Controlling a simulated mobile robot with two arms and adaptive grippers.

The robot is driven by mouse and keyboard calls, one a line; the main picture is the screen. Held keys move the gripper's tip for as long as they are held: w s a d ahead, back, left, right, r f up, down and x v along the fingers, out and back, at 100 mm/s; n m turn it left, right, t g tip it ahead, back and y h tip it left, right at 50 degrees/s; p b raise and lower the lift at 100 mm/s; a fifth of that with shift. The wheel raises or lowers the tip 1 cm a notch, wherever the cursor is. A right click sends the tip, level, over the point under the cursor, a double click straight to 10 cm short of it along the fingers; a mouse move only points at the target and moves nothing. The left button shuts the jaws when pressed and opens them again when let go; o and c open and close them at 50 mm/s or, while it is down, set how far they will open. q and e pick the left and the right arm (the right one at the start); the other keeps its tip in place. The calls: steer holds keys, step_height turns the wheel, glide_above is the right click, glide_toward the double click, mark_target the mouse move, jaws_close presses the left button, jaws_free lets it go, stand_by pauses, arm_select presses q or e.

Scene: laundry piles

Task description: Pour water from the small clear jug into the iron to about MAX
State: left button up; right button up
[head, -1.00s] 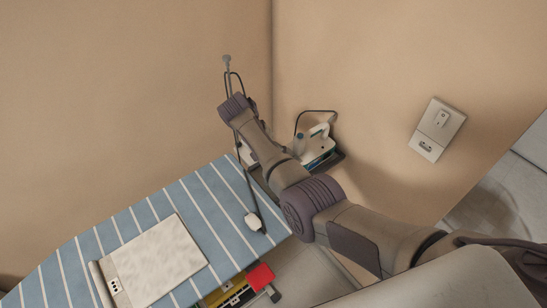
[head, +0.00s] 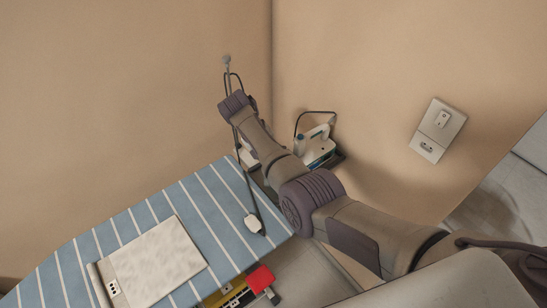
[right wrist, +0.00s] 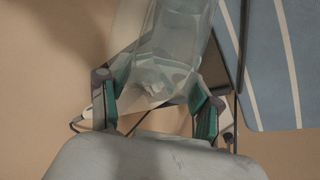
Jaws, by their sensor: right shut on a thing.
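My right gripper (right wrist: 155,108) is shut on the small clear jug (right wrist: 165,45), with one teal-padded finger on each side of it in the right wrist view. The jug is see-through, and its water level cannot be made out. The white and blue iron (head: 319,145) stands in the corner past the ironing board, in the head view. My right arm passes in front of that area and hides the right gripper and the jug there. The iron's fill opening and MAX mark are too small to make out. My left gripper is in neither view.
Walls meet behind the iron; a socket plate (head: 437,130) is at right.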

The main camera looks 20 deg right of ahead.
steer(key=shift+w+g+b, duration=0.1)
steer(key=shift+g+b, duration=0.2)
steer(key=shift+b, duration=0.45)
stand_by(0.9)
steer(key=shift+r, duration=0.1)
stand_by(0.3)
